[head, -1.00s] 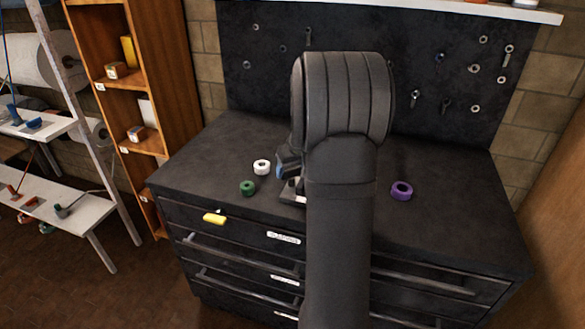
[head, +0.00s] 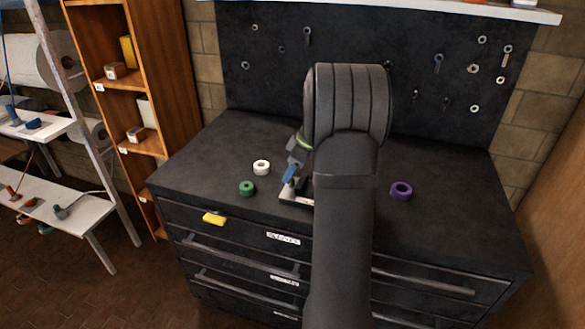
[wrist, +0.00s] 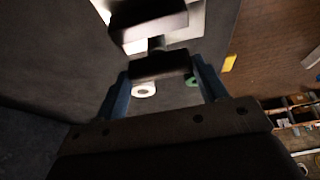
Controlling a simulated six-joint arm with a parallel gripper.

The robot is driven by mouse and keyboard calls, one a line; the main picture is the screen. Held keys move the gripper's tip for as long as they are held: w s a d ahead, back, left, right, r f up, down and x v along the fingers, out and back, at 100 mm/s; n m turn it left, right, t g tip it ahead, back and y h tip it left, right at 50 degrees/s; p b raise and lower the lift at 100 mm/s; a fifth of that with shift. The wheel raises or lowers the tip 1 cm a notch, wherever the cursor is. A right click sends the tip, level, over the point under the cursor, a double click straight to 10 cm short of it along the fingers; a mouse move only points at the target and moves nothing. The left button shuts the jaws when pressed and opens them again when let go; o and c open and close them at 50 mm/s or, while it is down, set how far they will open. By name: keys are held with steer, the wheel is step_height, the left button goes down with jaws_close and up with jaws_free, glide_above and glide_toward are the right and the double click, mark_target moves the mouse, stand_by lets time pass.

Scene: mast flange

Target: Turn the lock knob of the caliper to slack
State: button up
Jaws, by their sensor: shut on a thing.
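The caliper stands on the bench top, mostly hidden behind my arm. Its pale base (head: 294,200) shows at the bench's front part in the head view. In the wrist view it is a dark block (wrist: 148,20) on a pale plate. The lock knob (wrist: 160,66) is a dark, wide piece on a short stem, nearer the wrist camera. My gripper (wrist: 161,72) has its two blue fingers at either side of the knob and is shut on it. In the head view one blue finger (head: 290,173) shows just above the pale base. The knob's marking cannot be read.
A white ring (head: 261,167) and a green ring (head: 247,188) lie left of the caliper. A purple ring (head: 401,191) lies right of my arm. A yellow piece (head: 214,218) is at the bench's front left edge. The dark pegboard (head: 400,65) stands behind.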

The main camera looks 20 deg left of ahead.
steer(key=n+g, duration=0.1)
steer(key=n, duration=0.3)
steer(key=shift+w+n+g+h, duration=0.2)
steer(key=shift+n+g+h, duration=0.1)
steer(key=shift+g, duration=0.1)
steer(key=n+g, duration=0.1)
steer(key=n, duration=0.3)
steer(key=shift+a+h, duration=0.1)
steer(key=shift+h, duration=0.3)
steer(key=shift+n, duration=0.3)
steer(key=o, duration=1)
steer(key=v, duration=1.7)
steer(key=shift+w+r, duration=0.2)
steer(key=shift+w, duration=0.15)
